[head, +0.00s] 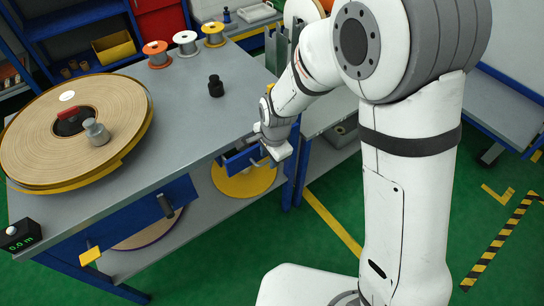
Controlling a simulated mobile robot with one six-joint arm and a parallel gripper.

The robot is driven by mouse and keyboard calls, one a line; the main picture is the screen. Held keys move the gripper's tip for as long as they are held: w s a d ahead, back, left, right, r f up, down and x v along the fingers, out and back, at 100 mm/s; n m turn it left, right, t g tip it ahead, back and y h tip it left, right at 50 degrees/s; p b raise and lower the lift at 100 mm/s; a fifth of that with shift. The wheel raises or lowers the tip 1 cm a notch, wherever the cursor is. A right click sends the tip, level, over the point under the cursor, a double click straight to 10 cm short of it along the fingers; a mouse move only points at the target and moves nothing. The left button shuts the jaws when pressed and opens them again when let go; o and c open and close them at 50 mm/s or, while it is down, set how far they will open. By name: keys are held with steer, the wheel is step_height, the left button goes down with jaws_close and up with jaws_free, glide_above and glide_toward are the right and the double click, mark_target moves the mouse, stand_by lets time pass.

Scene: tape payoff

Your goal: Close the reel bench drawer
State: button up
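The reel bench (190,120) has a grey top and blue frame, and fills the left half of the head view. A small blue drawer (240,159) shows under the bench top's front edge near the right corner, and seems to stick out a little. My gripper (274,158) is right at the drawer's front, at its right end. It partly hides the drawer, and I cannot tell whether it touches it. The fingers are small and partly hidden, so their opening is unclear.
A large tape reel (70,140) with a metal weight lies on the bench. A black weight (215,86) and several small spools (185,43) stand farther back. A yellow reel (244,180) lies on the lower shelf. Green floor (325,235) is open before the bench.

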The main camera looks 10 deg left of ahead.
jaws_close()
stand_by(0.6)
